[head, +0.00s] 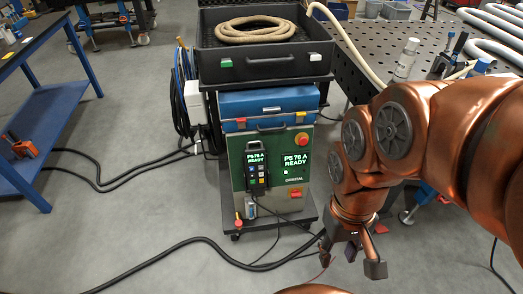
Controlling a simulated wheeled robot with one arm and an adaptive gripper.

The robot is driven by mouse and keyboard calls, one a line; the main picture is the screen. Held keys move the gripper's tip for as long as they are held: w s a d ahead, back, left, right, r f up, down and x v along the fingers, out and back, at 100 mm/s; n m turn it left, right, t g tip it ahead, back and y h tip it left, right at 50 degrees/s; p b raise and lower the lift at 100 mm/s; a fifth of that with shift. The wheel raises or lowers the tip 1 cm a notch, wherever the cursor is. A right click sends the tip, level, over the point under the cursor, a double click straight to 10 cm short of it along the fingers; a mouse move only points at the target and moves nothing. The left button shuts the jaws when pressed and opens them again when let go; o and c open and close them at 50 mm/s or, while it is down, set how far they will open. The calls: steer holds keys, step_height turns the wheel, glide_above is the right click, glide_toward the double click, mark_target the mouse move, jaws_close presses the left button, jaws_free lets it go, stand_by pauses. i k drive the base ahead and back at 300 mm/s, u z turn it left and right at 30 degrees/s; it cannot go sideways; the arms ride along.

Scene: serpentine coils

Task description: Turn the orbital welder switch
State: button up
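The orbital welder (275,182) is a green-fronted cabinet on a low dark wheeled cart, in the middle of the head view. Its display (296,160) reads "PS 76 A READY". A red-orange switch (295,193) sits low on the right of its front, and a round red knob (301,140) sits at the upper right. A handheld pendant (257,172) with a lit screen hangs on the left of the front. My gripper (351,262) is at the lower right, pointing down, to the right of the cart and apart from the switch. Its fingers are spread and empty.
A blue case (268,103) sits on the welder, below a black tray (322,62) holding a coiled hose (255,29). Black cables (165,262) run across the floor. A perforated table (440,35) stands behind my arm, and a blue table (45,105) stands left.

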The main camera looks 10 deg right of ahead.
mark_target(295, 194)
steer(key=z, duration=0.9)
steer(key=k, duration=0.95)
steer(key=u, duration=1.1)
steer(key=i, duration=0.5)
steer(key=z, duration=0.05)
